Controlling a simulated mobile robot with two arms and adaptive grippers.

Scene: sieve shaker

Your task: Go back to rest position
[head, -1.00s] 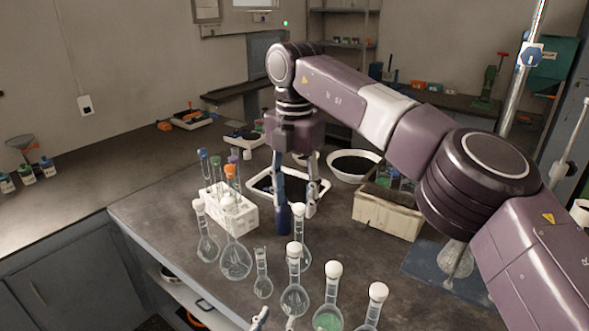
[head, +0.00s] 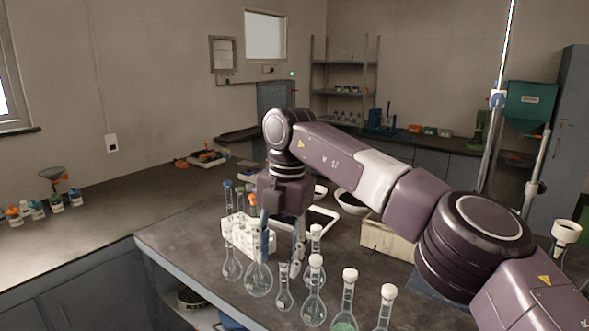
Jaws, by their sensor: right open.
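My right gripper (head: 281,255) hangs from the purple arm with its fingers pointing down over the dark bench (head: 190,232). Its jaws are open, and I see nothing held between them. In the picture it overlaps the right part of the white test tube rack (head: 238,240) and is close to the glass flasks; I cannot tell whether it touches any. My left gripper is not in view.
Several stoppered flasks, one at the front with green liquid (head: 345,326), stand along the near bench edge. Behind the arm are a white bowl (head: 351,203) and a beige box (head: 388,241). A metal stand (head: 493,140) rises at right. The left counter has free room.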

